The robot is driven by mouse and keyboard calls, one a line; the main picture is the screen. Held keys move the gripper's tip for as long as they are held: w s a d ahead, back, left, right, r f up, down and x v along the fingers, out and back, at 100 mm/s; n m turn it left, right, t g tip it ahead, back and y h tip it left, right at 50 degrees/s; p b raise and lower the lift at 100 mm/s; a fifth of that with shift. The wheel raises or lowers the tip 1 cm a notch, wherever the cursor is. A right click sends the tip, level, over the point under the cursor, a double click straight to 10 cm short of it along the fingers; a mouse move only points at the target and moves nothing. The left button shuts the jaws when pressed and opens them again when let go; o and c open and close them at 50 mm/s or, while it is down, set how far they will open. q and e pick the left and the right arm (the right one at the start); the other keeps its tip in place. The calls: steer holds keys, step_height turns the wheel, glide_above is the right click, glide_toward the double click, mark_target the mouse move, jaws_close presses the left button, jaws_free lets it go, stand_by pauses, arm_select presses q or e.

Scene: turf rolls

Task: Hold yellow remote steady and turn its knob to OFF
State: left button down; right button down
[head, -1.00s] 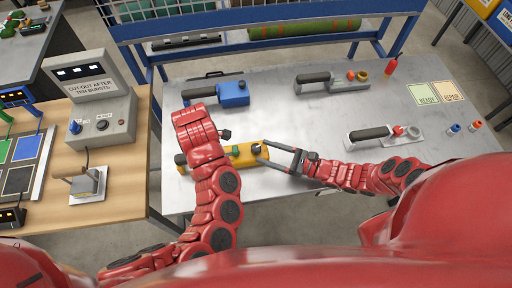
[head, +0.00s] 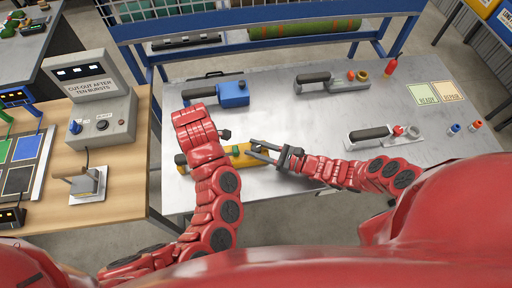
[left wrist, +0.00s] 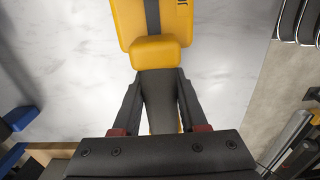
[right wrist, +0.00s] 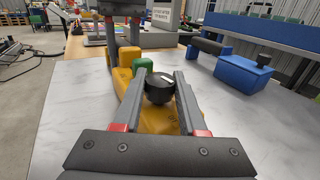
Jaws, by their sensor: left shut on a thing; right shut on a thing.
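The yellow remote (head: 243,160) lies on the metal table, partly hidden under my left arm in the head view. My left gripper (left wrist: 158,90) is shut on the remote's dark grip, next to its yellow end block (left wrist: 156,52). In the right wrist view the remote's yellow body (right wrist: 155,121) carries a green button (right wrist: 142,66) and a black round knob (right wrist: 159,88) with a pale mark. My right gripper (right wrist: 160,80) has its fingers on both sides of the knob, shut on it. In the head view my right gripper (head: 257,150) reaches in from the right. The OFF marking is not readable.
A blue remote (head: 232,94) lies behind on the metal table (head: 300,120). Grey handled tools (head: 372,133) and small red and blue caps (head: 455,127) lie to the right. A grey control box (head: 100,100) stands on the wooden table at left.

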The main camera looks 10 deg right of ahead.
steer(key=shift+m+t, duration=0.3)
steer(key=shift+m+t+h, duration=1.3)
steer(key=shift+t+h, duration=0.2)
steer(key=shift+t, duration=0.2)
steer(key=shift+c, duration=2.3)
jaws_free()
steer(key=v, duration=1.2)
